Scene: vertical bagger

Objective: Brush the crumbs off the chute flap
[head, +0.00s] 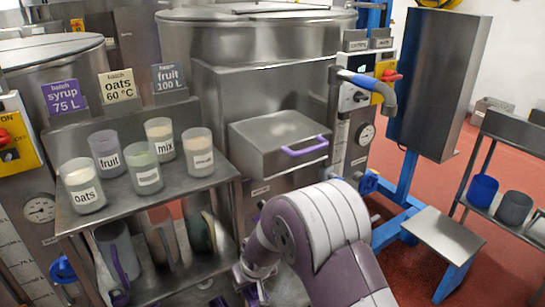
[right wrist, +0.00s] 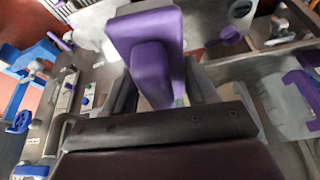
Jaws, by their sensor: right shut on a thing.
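My right arm reaches in from the bottom of the head view, and its gripper (head: 250,287) is low beside the shelf rack, partly hidden by the arm. In the right wrist view my right gripper (right wrist: 162,88) is shut on a purple-handled tool (right wrist: 144,38). I cannot see its bristles, so I cannot tell for sure that it is a brush. My left gripper is not in view.
A steel rack (head: 140,211) at the left holds several labelled cups on top and jugs below. A steel box with a purple handle (head: 304,147) juts out behind my arm. A shelf with a blue cup (head: 482,190) stands far right. Red floor is open between.

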